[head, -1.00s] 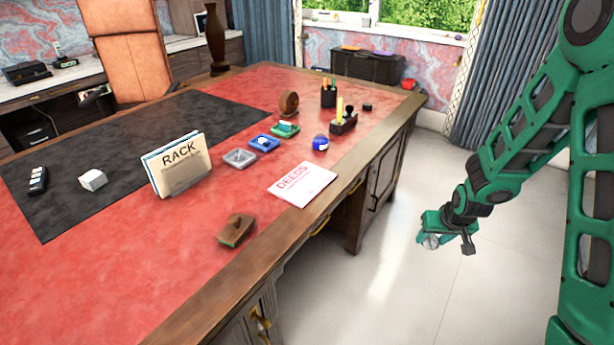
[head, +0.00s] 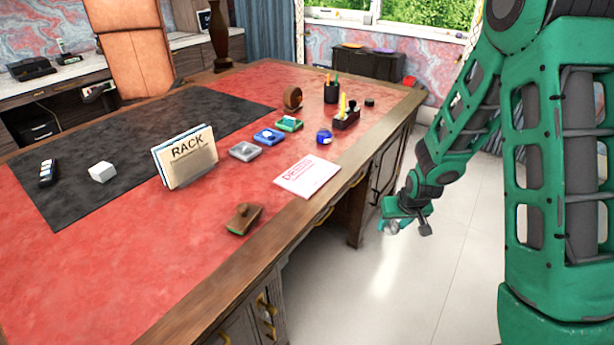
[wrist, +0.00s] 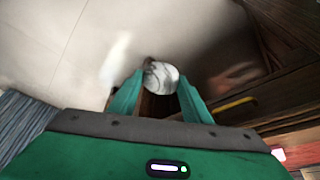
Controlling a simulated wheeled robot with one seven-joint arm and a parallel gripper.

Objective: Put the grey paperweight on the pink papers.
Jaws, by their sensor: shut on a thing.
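My gripper (head: 391,221) is shut on the grey paperweight (wrist: 161,77), a round, grey-white marbled piece between the fingertips in the wrist view. In the head view, the gripper is in front of the desk's right side, over the pale floor, with the paperweight (head: 390,227) small at its tip. The pink papers (head: 307,176), a pale pink stack with red lettering, lie flat on the red desk top near its front edge. They are left of my gripper and apart from it. Their top is bare.
A wooden blotter (head: 243,218) lies left of the papers. A blue round paperweight (head: 324,137), small trays (head: 245,151) and a stamp holder (head: 346,118) stand behind them. The rack of papers (head: 186,157) is farther left. The desk's wooden edge (head: 352,178) lies between gripper and papers.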

